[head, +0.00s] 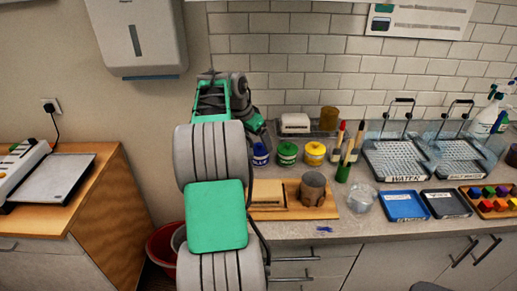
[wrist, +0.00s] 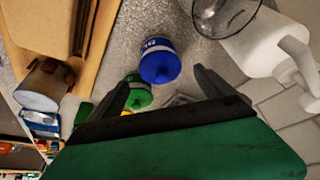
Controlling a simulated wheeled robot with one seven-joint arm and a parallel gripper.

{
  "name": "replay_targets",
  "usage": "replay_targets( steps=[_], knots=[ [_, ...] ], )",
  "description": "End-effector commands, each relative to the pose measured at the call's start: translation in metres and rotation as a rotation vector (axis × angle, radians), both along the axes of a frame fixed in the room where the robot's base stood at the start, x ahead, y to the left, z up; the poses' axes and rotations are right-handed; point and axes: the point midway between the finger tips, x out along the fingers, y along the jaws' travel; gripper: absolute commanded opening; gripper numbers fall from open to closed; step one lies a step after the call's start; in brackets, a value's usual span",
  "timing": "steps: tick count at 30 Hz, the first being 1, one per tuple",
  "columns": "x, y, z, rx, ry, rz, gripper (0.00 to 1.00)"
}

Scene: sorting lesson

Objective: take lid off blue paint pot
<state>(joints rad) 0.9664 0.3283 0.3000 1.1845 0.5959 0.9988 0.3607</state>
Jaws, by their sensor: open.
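The blue paint pot (head: 260,155) stands on the counter at the left end of a row with a green pot (head: 287,152) and a yellow pot (head: 314,153). In the wrist view the blue pot's white label shows, and its blue lid (wrist: 160,68) with a knob is on it. My gripper (wrist: 163,88) is open and empty, its dark fingers apart on either side of the view. The blue pot appears just beyond the fingertips, between their lines, with no contact visible. The green pot (wrist: 139,94) is partly hidden by the left finger.
A wooden board (head: 265,213) with a brown mug (head: 313,187) lies in front of the pots. Brushes (head: 345,150) stand right of them. A white pump bottle (wrist: 265,42) and a clear glass (wrist: 225,14) are close to the blue pot in the wrist view.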

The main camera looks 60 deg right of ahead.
Motion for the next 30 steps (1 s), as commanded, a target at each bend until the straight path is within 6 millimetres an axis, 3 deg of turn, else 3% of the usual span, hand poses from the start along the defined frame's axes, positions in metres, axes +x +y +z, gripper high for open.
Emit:
replay_targets(
  steps=[4,12,30],
  knots=[
    [-0.003,-0.009,-0.022,0.003,0.002,-0.001,0.93],
    [-0.004,-0.011,-0.026,0.001,0.001,0.0,0.92],
    [-0.004,-0.012,-0.026,0.0,0.001,-0.001,0.43]
  ],
)
